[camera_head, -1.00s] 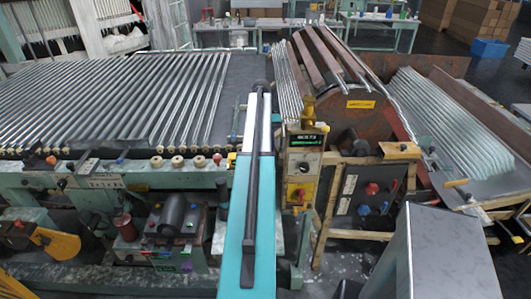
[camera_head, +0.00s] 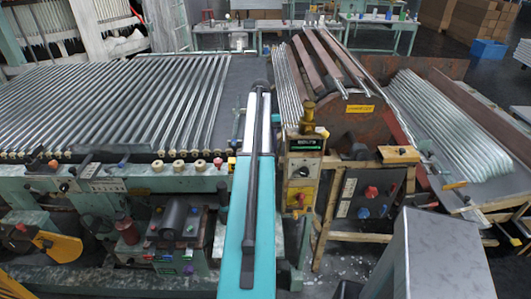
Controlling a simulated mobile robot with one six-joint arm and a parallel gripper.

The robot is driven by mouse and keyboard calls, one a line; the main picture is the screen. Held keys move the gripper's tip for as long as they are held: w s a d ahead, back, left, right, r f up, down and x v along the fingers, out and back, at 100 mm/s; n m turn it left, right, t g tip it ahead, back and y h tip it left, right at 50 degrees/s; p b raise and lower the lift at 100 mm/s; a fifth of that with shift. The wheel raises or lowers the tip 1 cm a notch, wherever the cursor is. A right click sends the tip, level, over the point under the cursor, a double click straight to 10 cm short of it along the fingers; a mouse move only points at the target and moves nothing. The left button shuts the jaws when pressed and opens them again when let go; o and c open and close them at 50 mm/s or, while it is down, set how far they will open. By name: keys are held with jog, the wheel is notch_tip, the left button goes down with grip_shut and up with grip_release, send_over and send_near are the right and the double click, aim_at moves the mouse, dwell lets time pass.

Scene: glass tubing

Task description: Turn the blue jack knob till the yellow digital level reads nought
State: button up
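A small box with a lit green display (camera_head: 305,142) stands right of centre, below a brass-coloured fitting (camera_head: 307,118). The digits are too small to read, and I cannot tell whether this is the yellow digital level. A yellow panel (camera_head: 299,193) with a red knob sits under it. A blue knob (camera_head: 363,212) is on the dark control panel to the right, below a red knob (camera_head: 371,191). I cannot tell whether this blue knob is the jack knob. My gripper is not in view.
A teal beam (camera_head: 235,225) with a dark bar (camera_head: 252,170) on it runs up the middle. Rows of glass tubes (camera_head: 130,100) lie on the left machine, more tubes (camera_head: 455,125) at right. A grey box (camera_head: 430,255) stands at front right. Dark floor (camera_head: 345,262) shows between.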

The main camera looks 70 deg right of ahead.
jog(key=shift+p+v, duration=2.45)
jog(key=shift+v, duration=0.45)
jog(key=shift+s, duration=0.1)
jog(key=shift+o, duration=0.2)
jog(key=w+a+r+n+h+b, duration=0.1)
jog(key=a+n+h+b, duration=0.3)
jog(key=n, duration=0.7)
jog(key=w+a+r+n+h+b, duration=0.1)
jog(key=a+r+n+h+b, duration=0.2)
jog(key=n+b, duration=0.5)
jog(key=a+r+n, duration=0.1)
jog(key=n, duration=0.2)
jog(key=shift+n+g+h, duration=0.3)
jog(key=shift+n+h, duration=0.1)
